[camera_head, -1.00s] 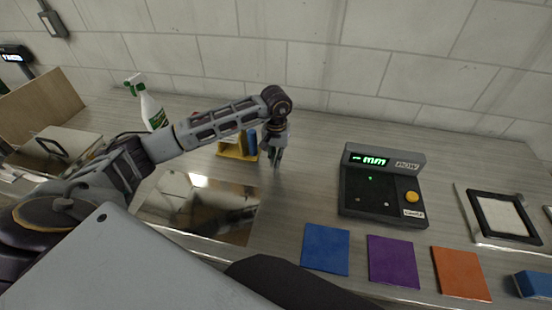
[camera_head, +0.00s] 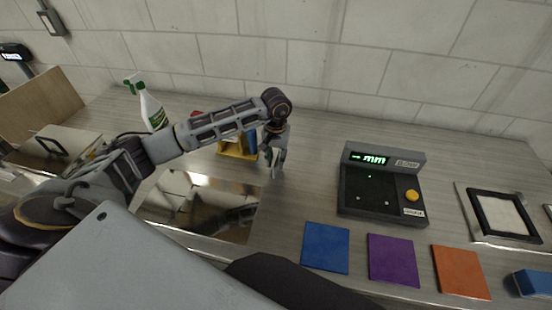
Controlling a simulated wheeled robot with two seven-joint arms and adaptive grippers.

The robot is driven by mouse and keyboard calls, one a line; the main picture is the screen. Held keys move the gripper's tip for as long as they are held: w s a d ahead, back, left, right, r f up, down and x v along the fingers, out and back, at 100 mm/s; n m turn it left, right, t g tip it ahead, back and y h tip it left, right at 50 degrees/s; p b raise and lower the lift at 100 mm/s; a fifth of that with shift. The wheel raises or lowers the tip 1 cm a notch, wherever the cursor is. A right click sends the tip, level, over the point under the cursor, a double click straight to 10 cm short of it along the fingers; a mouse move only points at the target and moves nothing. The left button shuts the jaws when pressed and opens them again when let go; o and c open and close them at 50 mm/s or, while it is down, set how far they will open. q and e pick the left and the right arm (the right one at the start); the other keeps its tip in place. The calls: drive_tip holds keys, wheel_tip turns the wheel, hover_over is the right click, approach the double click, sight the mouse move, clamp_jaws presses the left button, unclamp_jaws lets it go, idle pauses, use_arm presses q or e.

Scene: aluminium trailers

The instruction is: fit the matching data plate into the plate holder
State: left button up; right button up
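Three flat square plates lie in a row near the front of the bench: a blue plate (camera_head: 326,248), a purple plate (camera_head: 393,261) and an orange plate (camera_head: 461,272). A black-framed panel with a pale centre (camera_head: 505,216) lies at the far right; I cannot tell whether it is the plate holder. My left gripper (camera_head: 274,164) points down above the bench, left of the black device and apart from the plates. Its fingers are small and overlap in this view, so their opening is unclear. My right gripper is not in view.
A black device with a green display (camera_head: 373,160) and a yellow button stands right of centre. A blue block (camera_head: 535,283) sits front right. Bench behind the device is clear.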

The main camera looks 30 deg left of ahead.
use_arm(q)
drive_tip(key=shift+r, duration=0.15)
wheel_tip(320, 180, up, 10)
drive_tip(key=shift+r+b, duration=0.1)
drive_tip(key=shift+b, duration=0.7)
drive_tip(key=shift+r, duration=0.9)
